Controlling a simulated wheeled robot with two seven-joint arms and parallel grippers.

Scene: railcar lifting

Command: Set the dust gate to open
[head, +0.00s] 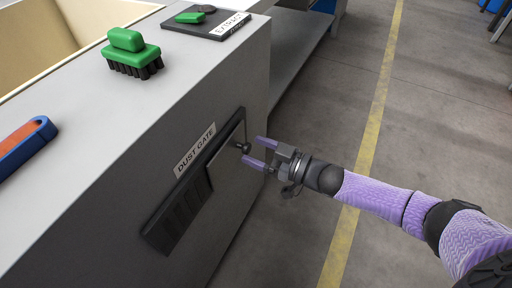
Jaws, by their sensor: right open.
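The dust gate (181,211) is a dark framed slide on the side face of the grey cabinet, under a white label reading DUST GATE (195,149). A lighter plate (224,163) fills the upper right part of the frame, and dark slots show at the lower left. A small dark knob (244,148) sticks out near the plate's right edge. My right gripper (257,152) is open, its two purple fingers pointing left at the knob, one above and one below its level. Whether they touch it I cannot tell. My left gripper is out of view.
On the cabinet top (100,190) are a green brush (127,52), a blue and orange tool (25,143) and a dark panel (207,24) labelled EXTRACT with a green piece. A tan bin (55,40) stands behind.

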